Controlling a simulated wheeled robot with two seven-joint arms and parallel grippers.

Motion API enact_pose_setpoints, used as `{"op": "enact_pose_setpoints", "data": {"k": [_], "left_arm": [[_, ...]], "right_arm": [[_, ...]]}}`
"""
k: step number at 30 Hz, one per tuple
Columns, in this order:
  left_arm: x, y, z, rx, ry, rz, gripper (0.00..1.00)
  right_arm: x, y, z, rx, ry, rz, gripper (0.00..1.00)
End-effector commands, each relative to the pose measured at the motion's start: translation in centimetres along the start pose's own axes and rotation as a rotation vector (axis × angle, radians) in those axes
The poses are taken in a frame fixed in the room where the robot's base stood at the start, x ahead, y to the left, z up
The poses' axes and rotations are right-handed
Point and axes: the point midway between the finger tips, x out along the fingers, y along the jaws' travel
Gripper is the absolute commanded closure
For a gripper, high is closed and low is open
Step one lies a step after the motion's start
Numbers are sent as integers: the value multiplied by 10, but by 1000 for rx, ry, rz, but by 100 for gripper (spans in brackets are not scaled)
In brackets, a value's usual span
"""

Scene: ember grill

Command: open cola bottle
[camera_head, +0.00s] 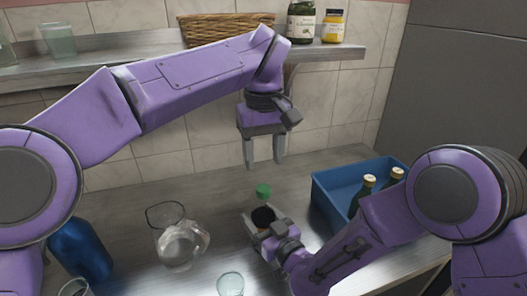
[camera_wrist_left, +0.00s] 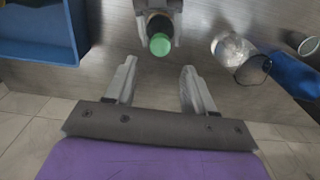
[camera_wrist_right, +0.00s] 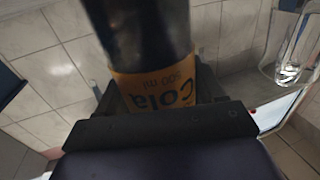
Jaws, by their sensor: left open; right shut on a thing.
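The cola bottle is dark with an orange label reading "Cola" (camera_wrist_right: 165,92) and a green cap (camera_head: 263,190). My right gripper (camera_head: 262,222) is shut around the bottle, and the right wrist view shows its dark body close up. My left gripper (camera_head: 264,164) is open and empty, pointing down above the cap with a gap between. In the left wrist view the green cap (camera_wrist_left: 160,44) lies beyond the open fingertips (camera_wrist_left: 160,72). Whether the bottle's base touches the counter is hidden.
A blue crate (camera_head: 330,196) with green bottles (camera_head: 366,184) stands to the right. A glass pitcher (camera_head: 180,240), a clear glass (camera_head: 230,284) and a blue bottle (camera_head: 82,250) stand left and in front. A shelf (camera_head: 340,53) with jars and a basket runs behind.

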Motion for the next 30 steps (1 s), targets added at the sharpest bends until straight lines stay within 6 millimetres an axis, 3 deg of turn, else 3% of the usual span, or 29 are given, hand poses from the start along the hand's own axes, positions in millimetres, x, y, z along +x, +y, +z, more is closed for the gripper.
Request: {"op": "enact_pose_setpoints", "data": {"k": [12,22,23,27,28,30], "left_arm": [[68,0,0,2,-1,-1,46],[76,0,0,0,-1,1,46],[76,0,0,0,-1,1,49],[76,0,0,0,-1,1,95],[76,0,0,0,-1,1,100],[76,0,0,0,-1,1,100]], "right_arm": [[0,0,0,0,0,0,100],[0,0,0,0,0,0,100],[0,0,0,0,0,0,100],[0,0,0,0,0,0,100],[0,0,0,0,0,0,100],[0,0,0,0,0,0,100]]}}
